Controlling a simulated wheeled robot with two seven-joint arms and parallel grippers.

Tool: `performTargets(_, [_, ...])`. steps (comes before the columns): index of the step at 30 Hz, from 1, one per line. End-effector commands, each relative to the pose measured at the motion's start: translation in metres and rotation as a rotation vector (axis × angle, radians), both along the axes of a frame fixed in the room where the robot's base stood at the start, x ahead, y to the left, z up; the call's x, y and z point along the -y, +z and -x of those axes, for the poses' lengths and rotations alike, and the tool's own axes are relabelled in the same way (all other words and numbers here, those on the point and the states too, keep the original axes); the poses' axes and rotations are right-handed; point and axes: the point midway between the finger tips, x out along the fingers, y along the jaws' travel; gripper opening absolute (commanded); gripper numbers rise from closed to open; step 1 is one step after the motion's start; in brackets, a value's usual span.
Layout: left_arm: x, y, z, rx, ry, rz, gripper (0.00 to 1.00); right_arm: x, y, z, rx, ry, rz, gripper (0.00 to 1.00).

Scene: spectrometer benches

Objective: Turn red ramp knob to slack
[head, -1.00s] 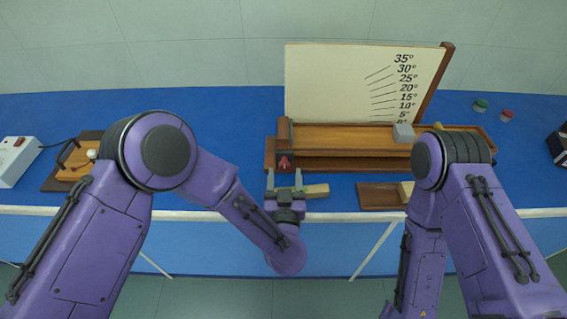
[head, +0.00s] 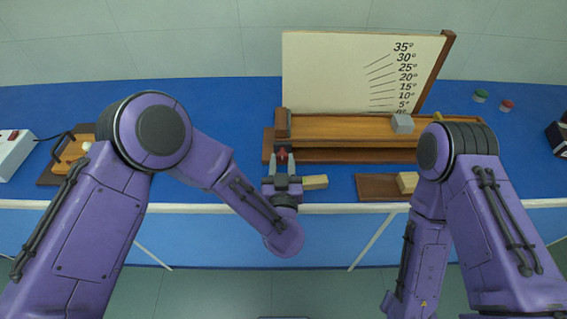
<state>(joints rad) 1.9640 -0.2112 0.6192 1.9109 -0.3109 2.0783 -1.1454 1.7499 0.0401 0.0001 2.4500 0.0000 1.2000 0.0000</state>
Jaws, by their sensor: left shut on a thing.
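The red ramp knob (head: 282,153) sits on the front of the wooden ramp (head: 350,128) near its left end. My left gripper (head: 282,160) reaches it from the front, with its fingers on either side of the knob, and is shut on it. Part of the knob is hidden between the fingers. The ramp board lies flat, and a grey block (head: 402,123) rests on it toward the right. The white angle board (head: 350,75) stands behind. My right arm comes in at the right, but its gripper is not in view.
A pale wooden block (head: 315,182) lies just right of my left gripper. A brown board (head: 378,187) with another block (head: 407,182) is farther right. Green (head: 480,96) and red (head: 507,106) discs lie at the back right.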

Motion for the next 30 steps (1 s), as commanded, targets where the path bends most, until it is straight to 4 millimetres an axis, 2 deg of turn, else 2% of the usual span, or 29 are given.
performTargets(8, [-0.001,-0.002,-0.001,0.001,0.001,0.178,0.05,0.000,-0.010,0.000,0.000,0.000,0.000,0.43])
performTargets(30, [-0.002,-0.005,0.000,0.000,-0.001,0.880,0.05,0.000,-0.045,0.000,0.000,0.000,0.000,0.43])
